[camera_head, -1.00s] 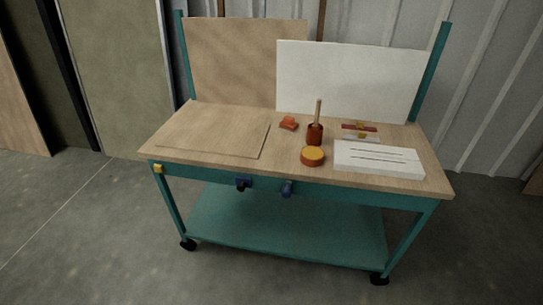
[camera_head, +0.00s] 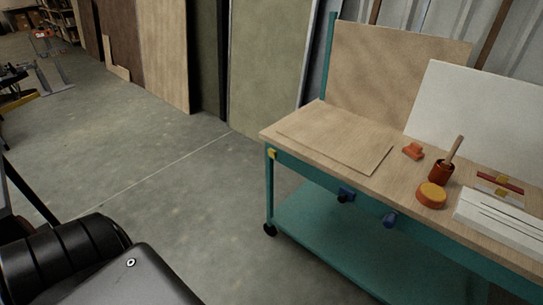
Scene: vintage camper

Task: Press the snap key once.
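I cannot make out which thing is the snap key. A teal workbench on casters with a wooden top (camera_head: 297,118) stands at the right of the head view. On it are a round orange-and-yellow piece (camera_head: 432,195), a dark red pot with a wooden handle sticking out (camera_head: 441,172), and a small orange block (camera_head: 413,151). Neither gripper is in view; a dark part of my own body fills the bottom left.
A thin board (camera_head: 336,143) lies on the left of the benchtop. A white slotted block (camera_head: 500,222) and a small red-and-yellow piece (camera_head: 500,180) are at the right. Large panels (camera_head: 265,65) lean behind. The concrete floor (camera_head: 170,190) left of the bench is open.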

